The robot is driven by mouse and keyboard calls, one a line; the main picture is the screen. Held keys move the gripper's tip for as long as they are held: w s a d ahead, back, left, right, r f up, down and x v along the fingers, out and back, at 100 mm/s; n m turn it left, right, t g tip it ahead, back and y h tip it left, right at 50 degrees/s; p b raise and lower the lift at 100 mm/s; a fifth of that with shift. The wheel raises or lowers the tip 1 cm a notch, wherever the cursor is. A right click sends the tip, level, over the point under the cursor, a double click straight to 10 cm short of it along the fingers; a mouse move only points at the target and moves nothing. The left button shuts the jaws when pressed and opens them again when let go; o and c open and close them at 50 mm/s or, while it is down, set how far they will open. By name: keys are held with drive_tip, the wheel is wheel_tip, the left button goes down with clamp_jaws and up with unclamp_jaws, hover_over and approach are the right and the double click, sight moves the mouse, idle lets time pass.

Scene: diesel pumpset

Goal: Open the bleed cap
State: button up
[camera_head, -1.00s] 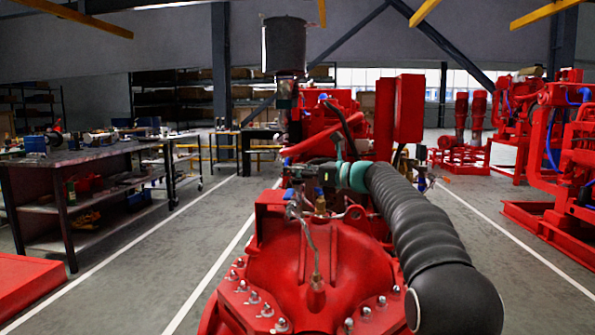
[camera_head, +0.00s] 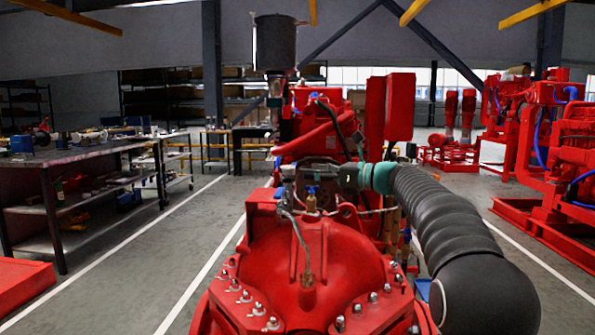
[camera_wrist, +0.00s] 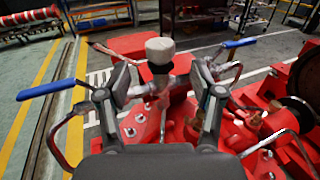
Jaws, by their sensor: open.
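In the head view my gripper (camera_head: 285,175) is above the top of the red pump casing (camera_head: 325,245), pointing left. The cap cannot be made out there.
Blue lever handles flank the fitting at left (camera_wrist: 46,90) and right (camera_wrist: 239,43) in the wrist view. Thin metal pipes run close to the fingers. Another blue handle (camera_head: 312,189) is just below my gripper. A workbench (camera_head: 75,155) stands at left.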

drive_tip(key=shift+v, duration=2.15)
drive_tip(key=f+n+h, duration=0.1)
drive_tip(key=f+n, duration=0.1)
drive_tip(key=f, duration=0.3)
drive_tip(key=d+f+n+h, duration=0.1)
drive_tip(key=f+n+h, duration=0.1)
drive_tip(key=f, duration=0.2)
drive_tip(key=s+d+f+n+h, duration=0.1)
drive_tip(key=f+n+h, duration=0.1)
drive_tip(key=f, duration=0.3)
drive_tip(key=shift+d+f+g, duration=0.1)
drive_tip(key=shift+f+g, duration=0.25)
drive_tip(key=shift+g, duration=0.05)
drive_tip(key=s+d+f+n+g+h, duration=0.1)
drive_tip(key=s+d+f+n+h, duration=0.3)
drive_tip(key=s, duration=0.6)
drive_tip(key=s+d+f+n+g+h, duration=0.1)
drive_tip(key=s+f+n+h, duration=0.3)
drive_tip(key=s, duration=0.7)
drive_tip(key=s+d+f+n+g+h, duration=0.1)
drive_tip(key=s+d+f+n+h, duration=0.15)
drive_tip(key=s+f+n, duration=0.55)
drive_tip(key=s+d+r+t+h, duration=0.1)
drive_tip(key=s+d+r+t, duration=0.1)
drive_tip(key=s, duration=1.3)
drive_tip(key=shift+r+n, duration=0.3)
drive_tip(key=shift+r, duration=0.1)
